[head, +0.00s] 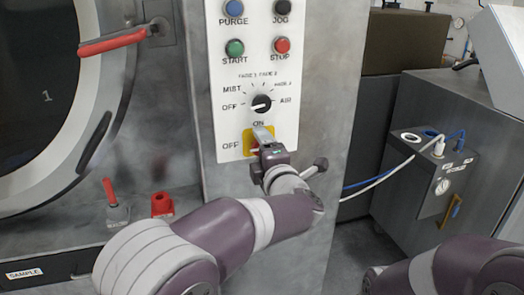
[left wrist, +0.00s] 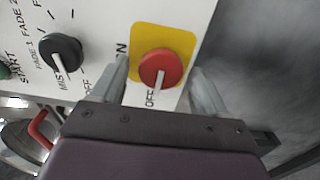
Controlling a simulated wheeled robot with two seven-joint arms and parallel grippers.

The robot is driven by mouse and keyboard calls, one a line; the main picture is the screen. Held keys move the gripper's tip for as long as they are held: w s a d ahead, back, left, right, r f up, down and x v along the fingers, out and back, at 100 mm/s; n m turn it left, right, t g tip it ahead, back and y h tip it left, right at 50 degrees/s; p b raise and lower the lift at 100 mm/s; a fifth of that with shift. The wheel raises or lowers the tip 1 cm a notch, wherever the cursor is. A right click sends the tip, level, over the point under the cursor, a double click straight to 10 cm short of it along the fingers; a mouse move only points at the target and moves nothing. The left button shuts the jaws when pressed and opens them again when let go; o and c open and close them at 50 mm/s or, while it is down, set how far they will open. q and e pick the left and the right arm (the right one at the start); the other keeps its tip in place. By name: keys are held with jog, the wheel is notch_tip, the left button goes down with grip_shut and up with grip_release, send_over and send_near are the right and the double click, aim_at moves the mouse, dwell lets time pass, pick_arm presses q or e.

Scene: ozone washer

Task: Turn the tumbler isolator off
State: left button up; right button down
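The tumbler isolator is a round red knob (left wrist: 162,69) on a yellow plate (left wrist: 168,38), with ON and OFF printed beside it. In the left wrist view its white pointer line points towards the OFF label. In the head view the yellow plate (head: 248,137) sits low on the white control panel, and my gripper hides most of the knob. My left gripper (head: 263,134) is in front of it. In the left wrist view the left gripper (left wrist: 162,88) is open, one finger on each side of the knob, with gaps visible. My right gripper is not in view.
Above the isolator are a black selector knob (head: 262,104) and the PURGE, JOG, START and STOP buttons on the white panel (head: 223,110). A washer door with a red handle (head: 112,42) is at left. A grey cabinet (head: 425,180) with hoses stands at right.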

pick_arm(q)
jog(key=v, duration=1.2)
jog(key=shift+s, duration=0.35)
jog(key=shift+d, duration=0.1)
